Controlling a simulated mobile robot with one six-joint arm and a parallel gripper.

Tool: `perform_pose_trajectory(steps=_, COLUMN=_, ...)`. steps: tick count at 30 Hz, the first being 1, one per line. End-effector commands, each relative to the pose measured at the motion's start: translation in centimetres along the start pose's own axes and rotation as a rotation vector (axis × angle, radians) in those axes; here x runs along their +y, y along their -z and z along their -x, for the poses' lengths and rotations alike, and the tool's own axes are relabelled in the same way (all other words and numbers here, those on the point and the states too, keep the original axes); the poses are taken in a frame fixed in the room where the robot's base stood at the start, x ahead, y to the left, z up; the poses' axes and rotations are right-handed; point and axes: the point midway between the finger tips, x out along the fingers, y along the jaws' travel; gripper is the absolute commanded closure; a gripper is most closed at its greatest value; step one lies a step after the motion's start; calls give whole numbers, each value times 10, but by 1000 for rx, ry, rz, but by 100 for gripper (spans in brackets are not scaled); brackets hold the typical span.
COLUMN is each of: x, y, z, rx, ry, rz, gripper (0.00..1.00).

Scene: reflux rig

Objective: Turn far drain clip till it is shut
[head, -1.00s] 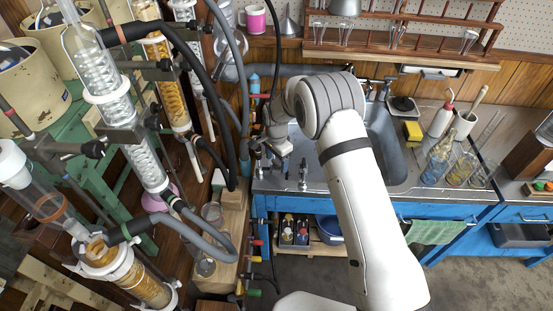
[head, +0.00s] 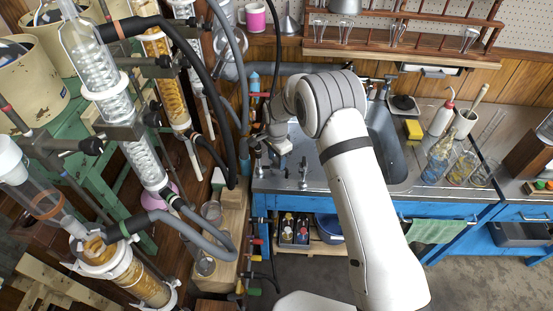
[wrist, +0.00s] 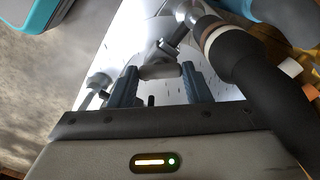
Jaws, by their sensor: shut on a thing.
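In the wrist view my gripper (wrist: 160,84) has its two blue-grey fingers on either side of a small grey piece, the drain clip (wrist: 158,71). The fingers are shut on it. A thin dark bar leads up from the clip towards a pale metal fitting. In the head view my gripper (head: 257,146) is at the left end of the sink counter, beside the hoses. My own wrist hides the clip there. I cannot tell from these views how far the clip is turned.
A thick black hose (wrist: 262,72) runs close to the right of my fingers in the wrist view. In the head view glass condensers (head: 112,100) and hoses crowd the left. The sink (head: 385,150) lies to the right of my wrist, and glassware stands on the far right counter.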

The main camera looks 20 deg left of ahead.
Motion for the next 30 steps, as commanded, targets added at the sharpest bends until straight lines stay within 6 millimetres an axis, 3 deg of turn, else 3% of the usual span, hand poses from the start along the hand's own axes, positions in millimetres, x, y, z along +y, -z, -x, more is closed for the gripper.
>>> perform_pose_trajectory(steps=21, x=0, y=0, z=-2, rx=0, ry=2, rz=-548, gripper=79)
perform_pose_trajectory(steps=30, x=0, y=0, z=-1, rx=0, ry=1, rz=-705, gripper=79)
